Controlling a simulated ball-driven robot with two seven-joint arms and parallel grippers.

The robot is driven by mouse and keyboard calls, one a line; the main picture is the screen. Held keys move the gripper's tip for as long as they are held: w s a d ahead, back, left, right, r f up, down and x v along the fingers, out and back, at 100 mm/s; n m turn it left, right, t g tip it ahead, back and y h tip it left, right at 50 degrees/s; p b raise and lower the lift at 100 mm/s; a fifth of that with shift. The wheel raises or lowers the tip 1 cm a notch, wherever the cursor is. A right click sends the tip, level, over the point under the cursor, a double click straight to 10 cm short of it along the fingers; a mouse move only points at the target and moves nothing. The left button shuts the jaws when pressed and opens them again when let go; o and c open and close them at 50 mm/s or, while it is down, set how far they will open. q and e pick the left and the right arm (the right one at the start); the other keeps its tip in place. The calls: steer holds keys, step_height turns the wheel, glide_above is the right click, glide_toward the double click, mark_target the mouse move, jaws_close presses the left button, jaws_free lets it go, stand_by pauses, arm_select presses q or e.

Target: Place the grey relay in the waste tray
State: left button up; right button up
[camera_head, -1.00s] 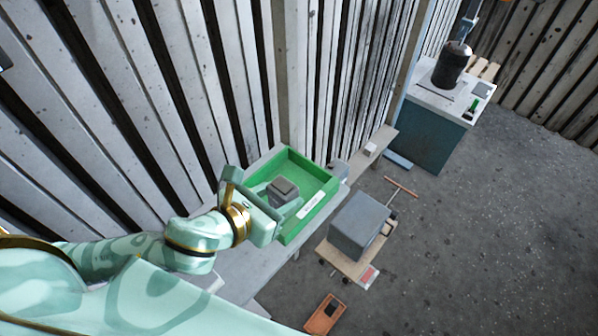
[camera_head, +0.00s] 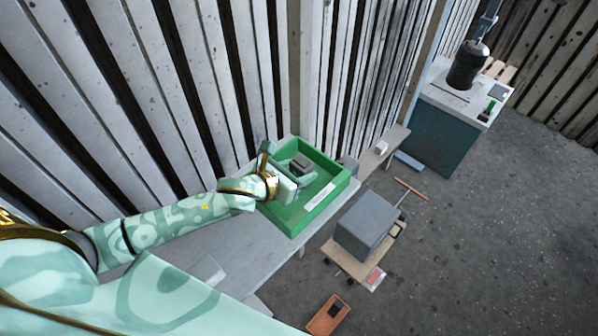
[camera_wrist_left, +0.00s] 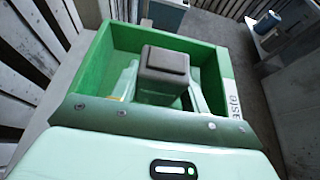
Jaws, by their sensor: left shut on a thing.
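The grey relay (camera_head: 301,163) is a small dark block held between the fingers of my left gripper (camera_head: 297,174). In the left wrist view the relay (camera_wrist_left: 163,72) sits between the two pale green fingers, with the waste tray directly behind it. The waste tray (camera_head: 334,190) is a green open box with a white label on one wall, and its wall also shows in the left wrist view (camera_wrist_left: 215,117). My left gripper is over the tray's opening. I cannot tell whether the relay touches the tray floor. My right gripper is not in view.
The tray stands on a grey bench (camera_head: 262,246) along the slatted wall. A grey box (camera_head: 367,226) sits on a wooden cart (camera_head: 350,265) to the right. An orange tray (camera_head: 327,315) lies at the bottom. A teal cabinet (camera_head: 438,140) with a dark cylinder (camera_head: 467,66) stands at far right.

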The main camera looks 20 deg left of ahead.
arm_select(q)
steer(key=shift+f, duration=0.15)
steer(key=o, duration=1.1)
steer(key=shift+c, duration=0.2)
steer(key=shift+s+r, duration=0.1)
steer(key=shift+r, duration=0.15)
steer(key=p+v, duration=0.1)
steer(key=v, duration=1)
steer(key=shift+s+a+r+p, duration=0.15)
steer(key=shift+s+a+p, duration=0.05)
steer(key=shift+s+p, duration=0.15)
